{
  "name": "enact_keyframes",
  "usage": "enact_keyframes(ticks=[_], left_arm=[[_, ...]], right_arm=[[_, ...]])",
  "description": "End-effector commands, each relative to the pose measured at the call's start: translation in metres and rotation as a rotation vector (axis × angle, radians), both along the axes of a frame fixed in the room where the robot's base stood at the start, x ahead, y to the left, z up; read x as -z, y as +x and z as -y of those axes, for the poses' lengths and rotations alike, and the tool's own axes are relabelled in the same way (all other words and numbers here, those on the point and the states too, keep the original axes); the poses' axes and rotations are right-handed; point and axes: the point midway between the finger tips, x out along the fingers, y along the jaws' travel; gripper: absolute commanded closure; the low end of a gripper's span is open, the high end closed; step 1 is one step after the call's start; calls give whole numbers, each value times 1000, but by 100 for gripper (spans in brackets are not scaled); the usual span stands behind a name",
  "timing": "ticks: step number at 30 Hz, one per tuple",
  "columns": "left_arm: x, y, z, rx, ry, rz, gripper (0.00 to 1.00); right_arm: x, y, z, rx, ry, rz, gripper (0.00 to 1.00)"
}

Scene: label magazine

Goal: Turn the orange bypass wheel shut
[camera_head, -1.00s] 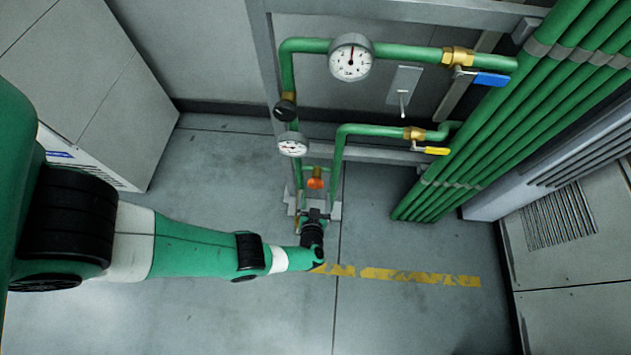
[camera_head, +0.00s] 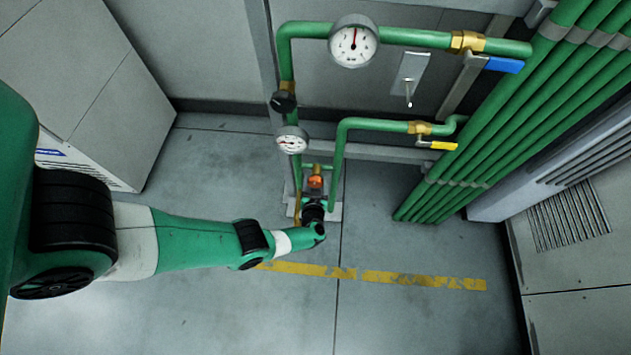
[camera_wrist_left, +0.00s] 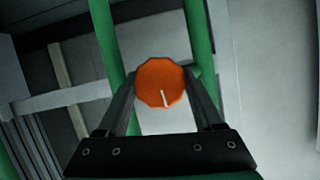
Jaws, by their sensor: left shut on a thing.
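The orange bypass wheel (camera_head: 316,182) sits low on the green pipework in the head view, between two upright green pipes. In the left wrist view the orange wheel (camera_wrist_left: 160,83) faces the camera, with a pale mark on it pointing downward and slightly right. My left gripper (camera_head: 314,192) is at the wheel. In the left wrist view its two fingers (camera_wrist_left: 160,90) lie on either side of the wheel, shut on it. The gripper partly hides the wheel in the head view. My right gripper is in neither view.
Two round gauges (camera_head: 353,41) (camera_head: 291,140) sit on the green pipes. A black knob (camera_head: 283,103), a blue-handled valve (camera_head: 503,65) and a yellow-handled valve (camera_head: 444,146) are near. A bundle of green pipes (camera_head: 510,110) stands at right. Floor is clear around a yellow stripe (camera_head: 425,281).

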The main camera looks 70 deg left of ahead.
Motion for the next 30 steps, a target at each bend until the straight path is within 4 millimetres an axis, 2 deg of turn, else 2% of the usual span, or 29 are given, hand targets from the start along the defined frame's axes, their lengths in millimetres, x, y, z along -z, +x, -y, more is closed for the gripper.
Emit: enact_keyframes(ticks=[1, 5, 29, 30], left_arm=[[0, 0, 0, 0, 0, 0, 65], [0, 0, 0, 0, 0, 0, 87], [-1, -1, 0, 2, 46, -97, 87], [-1, -1, 0, 2, 46, -97, 28]], right_arm=[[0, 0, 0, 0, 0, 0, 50], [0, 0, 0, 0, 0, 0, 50], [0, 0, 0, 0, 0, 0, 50], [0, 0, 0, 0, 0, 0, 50]])
